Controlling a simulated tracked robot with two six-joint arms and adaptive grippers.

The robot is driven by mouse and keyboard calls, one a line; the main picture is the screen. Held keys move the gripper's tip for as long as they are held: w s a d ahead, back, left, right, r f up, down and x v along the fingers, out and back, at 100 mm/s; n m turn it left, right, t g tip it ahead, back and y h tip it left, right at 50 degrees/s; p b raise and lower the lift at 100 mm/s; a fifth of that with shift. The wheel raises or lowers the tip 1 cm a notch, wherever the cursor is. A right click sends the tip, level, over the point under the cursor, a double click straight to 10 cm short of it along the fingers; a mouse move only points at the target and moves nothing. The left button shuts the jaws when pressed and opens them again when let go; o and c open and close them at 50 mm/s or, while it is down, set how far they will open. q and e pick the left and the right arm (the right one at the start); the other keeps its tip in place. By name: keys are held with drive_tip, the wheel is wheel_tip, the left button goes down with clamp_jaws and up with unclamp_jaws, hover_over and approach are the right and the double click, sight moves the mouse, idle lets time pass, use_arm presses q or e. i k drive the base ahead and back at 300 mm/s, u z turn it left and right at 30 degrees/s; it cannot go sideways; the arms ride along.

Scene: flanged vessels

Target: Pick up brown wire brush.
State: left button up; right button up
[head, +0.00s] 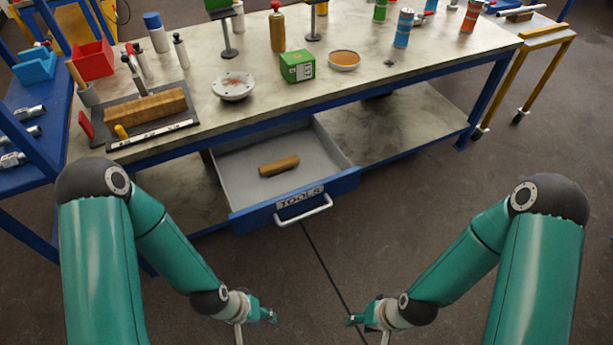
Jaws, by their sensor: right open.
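A brown, block-shaped object that looks like the wire brush (279,165) lies in the open grey drawer (240,193) marked TOOLS, under the workbench. Its bristles cannot be made out. My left gripper (268,316) is low in front of the drawer, apart from it; its jaw opening cannot be made out. My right gripper (352,321) is open and empty, low and to the right of the left one. Both are well clear of the brush.
The blue drawer front (317,200) and its handle (303,210) jut out from the bench. On the workbench top (420,62) stand a green box (297,66), a white dish (233,86) and several bottles and cans. A longer brown block (147,107) lies on a dark tray at left.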

sight(269, 170)
drive_tip(key=u, duration=0.55)
drive_tip(key=k, duration=0.25)
drive_tip(key=u, duration=0.3)
drive_tip(key=i, duration=1)
drive_tip(key=z, duration=0.05)
